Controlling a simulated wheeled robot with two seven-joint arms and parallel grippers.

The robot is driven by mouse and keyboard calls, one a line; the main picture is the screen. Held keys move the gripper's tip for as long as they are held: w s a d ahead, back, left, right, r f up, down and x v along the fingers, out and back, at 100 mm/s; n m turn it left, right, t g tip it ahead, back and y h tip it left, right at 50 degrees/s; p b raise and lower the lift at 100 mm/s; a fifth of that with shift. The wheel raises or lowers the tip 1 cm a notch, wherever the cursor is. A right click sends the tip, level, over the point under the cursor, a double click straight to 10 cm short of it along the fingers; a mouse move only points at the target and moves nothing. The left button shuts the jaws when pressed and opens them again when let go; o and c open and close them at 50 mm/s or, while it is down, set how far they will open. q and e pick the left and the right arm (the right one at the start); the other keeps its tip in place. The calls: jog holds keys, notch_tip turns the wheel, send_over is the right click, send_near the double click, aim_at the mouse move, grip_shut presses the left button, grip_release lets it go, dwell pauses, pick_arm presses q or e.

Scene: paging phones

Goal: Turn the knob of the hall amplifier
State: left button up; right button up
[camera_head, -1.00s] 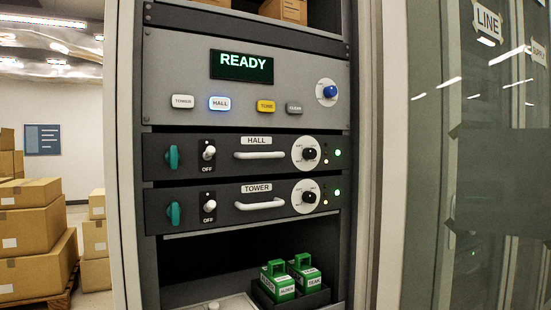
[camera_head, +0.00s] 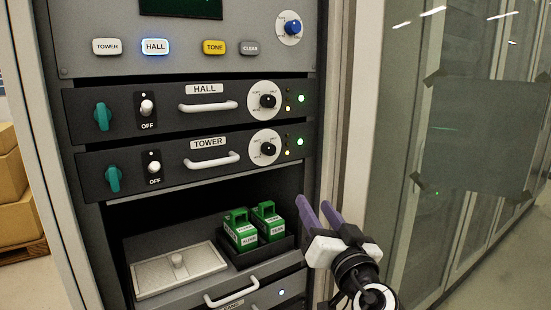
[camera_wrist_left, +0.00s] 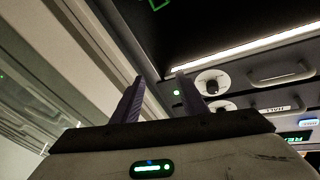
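The hall amplifier (camera_head: 165,125) is the upper dark panel labelled HALL. Its black knob (camera_head: 268,101) sits on a round white dial at the panel's right end; its pointer is too small to read. The wrist view is turned over and shows this knob (camera_wrist_left: 222,104) to the right of the fingers. My left gripper (camera_head: 312,204) is open and empty, its purple fingers apart, below and to the right of the hall knob and clear of it. Its fingers also show in the left wrist view (camera_wrist_left: 159,78). My right gripper is not in view.
The tower amplifier (camera_head: 130,175) with a similar knob (camera_head: 268,149) is directly below. A blue knob (camera_head: 292,28) is above. Green blocks (camera_head: 240,231) stand in a dark tray on the shelf. The rack's right post (camera_head: 340,120) and a glass door (camera_head: 395,230) are close to my left gripper.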

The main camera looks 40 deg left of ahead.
aim_at(271, 105)
pick_arm(q)
jog(key=s+r+n+g+y, duration=0.2)
jog(key=s+r+n+y, duration=0.15)
jog(key=r, duration=0.45)
jog(key=s+r+n+g+y, duration=0.2)
jog(key=r+n+y, duration=0.15)
jog(key=r, duration=0.45)
jog(key=shift+n+g+h, duration=0.3)
jog(key=shift+n+g, duration=0.1)
jog(key=shift+n, duration=0.1)
jog(key=p+x, duration=0.4)
jog(key=x, duration=0.5)
jog(key=shift+w+a+r, duration=0.1)
jog(key=shift+a+r, duration=0.05)
jog(key=shift+a, duration=0.1)
jog(key=shift+w+a, duration=0.2)
jog(key=shift+a, duration=0.25)
